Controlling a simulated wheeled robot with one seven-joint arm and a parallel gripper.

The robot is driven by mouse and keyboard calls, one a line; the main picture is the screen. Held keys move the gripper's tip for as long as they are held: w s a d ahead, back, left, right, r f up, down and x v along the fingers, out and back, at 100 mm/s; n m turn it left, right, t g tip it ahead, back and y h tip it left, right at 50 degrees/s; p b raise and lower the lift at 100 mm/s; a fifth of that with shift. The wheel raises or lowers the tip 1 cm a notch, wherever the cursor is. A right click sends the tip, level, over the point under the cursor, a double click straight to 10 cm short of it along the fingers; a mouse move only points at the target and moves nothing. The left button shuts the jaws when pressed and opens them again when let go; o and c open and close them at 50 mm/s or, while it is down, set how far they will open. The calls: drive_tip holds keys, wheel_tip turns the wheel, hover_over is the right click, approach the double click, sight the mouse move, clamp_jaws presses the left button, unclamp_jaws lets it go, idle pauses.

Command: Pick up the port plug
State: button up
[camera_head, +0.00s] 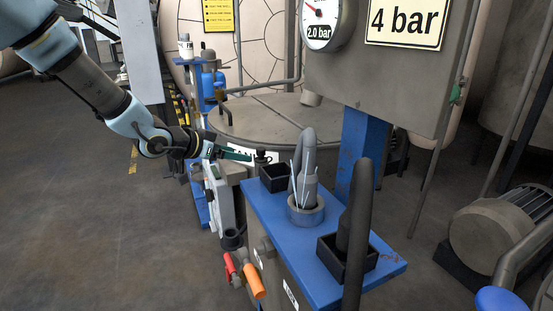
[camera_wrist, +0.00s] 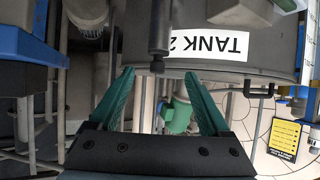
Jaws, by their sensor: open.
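A small dark knobbed piece (camera_head: 262,157), which looks like the port plug, stands just beyond my gripper's tips in the head view, near the tank's front. In the wrist view, where the scene appears upside down, a dark stem with a rounded end (camera_wrist: 159,30) comes down from the top edge, left of the TANK 2 label. It seems to be the same piece. My gripper (camera_head: 236,154) reaches in from the left with green fingers. In the wrist view my gripper (camera_wrist: 158,74) is open and empty, and the stem's end lies in line with the finger gap.
A blue stand (camera_head: 388,264) close on the right carries black holders (camera_head: 334,260) and a grey ring (camera_head: 306,213) with upright tools. Orange (camera_head: 255,282) and red valve handles sit below. A gauge and a 4 bar sign (camera_head: 405,22) hang above. Floor at left is clear.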

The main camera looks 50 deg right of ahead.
sight(259, 157)
drive_tip(key=x, duration=0.5)
drive_tip(key=shift+s+d+r, duration=0.15)
drive_tip(key=shift+s, duration=0.1)
drive_tip(key=shift+p+x, duration=1.15)
drive_tip(key=shift+x, duration=1.7)
drive_tip(key=shift+w+r, duration=0.1)
drive_tip(key=shift+c, duration=0.2)
clamp_jaws()
